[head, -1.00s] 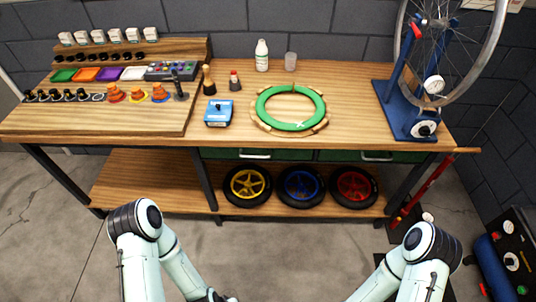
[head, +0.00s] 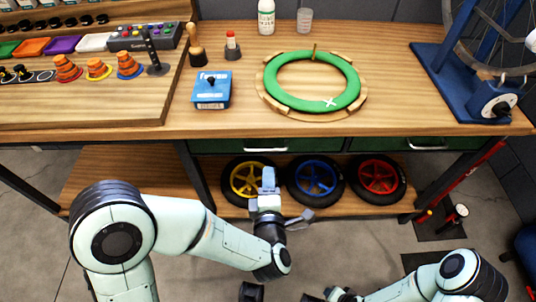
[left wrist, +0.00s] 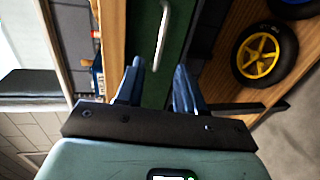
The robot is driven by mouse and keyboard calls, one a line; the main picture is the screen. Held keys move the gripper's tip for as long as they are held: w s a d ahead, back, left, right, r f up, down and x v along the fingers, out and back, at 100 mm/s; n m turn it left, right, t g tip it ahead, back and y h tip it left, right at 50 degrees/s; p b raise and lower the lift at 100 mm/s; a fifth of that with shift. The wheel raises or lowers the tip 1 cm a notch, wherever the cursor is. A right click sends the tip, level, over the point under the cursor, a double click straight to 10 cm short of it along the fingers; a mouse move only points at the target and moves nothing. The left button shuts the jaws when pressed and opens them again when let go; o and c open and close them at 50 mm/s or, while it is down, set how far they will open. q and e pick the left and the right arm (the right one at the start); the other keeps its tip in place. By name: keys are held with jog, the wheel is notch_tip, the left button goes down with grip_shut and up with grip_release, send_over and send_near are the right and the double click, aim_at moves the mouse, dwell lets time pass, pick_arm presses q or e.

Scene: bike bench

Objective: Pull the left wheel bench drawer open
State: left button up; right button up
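The left wheel bench drawer (head: 225,146) is a green front under the bench top, with a silver bar handle (head: 266,150). It looks shut. My left gripper (head: 285,198) is below and in front of it in the head view, before the yellow and blue wheels. In the left wrist view, my left gripper's blue fingers (left wrist: 160,82) are apart with nothing between them. The handle (left wrist: 162,36) lies ahead of the fingers, not touching them, against the green drawer front (left wrist: 150,75). My right gripper (head: 342,295) is low at the bottom edge, partly cut off; its fingers are unclear.
A second green drawer (head: 372,144) is to the right. Yellow (head: 246,177), blue (head: 315,177) and red (head: 378,175) wheels rest on the lower shelf (head: 115,180). A green ring (head: 310,103) and blue box (head: 211,90) stand on the bench top (head: 400,95).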

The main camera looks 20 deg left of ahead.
pick_arm(q)
jog(key=b+x, duration=0.1)
jog(key=x, duration=1)
pick_arm(e)
jog(key=shift+w+d+f, duration=0.1)
jog(key=shift+d+f, duration=0.15)
jog(key=shift+f, duration=0.25)
jog(key=shift+w+d+f, duration=0.1)
jog(key=shift+d+f, duration=0.15)
jog(key=shift+f, duration=0.25)
pick_arm(q)
grip_shut()
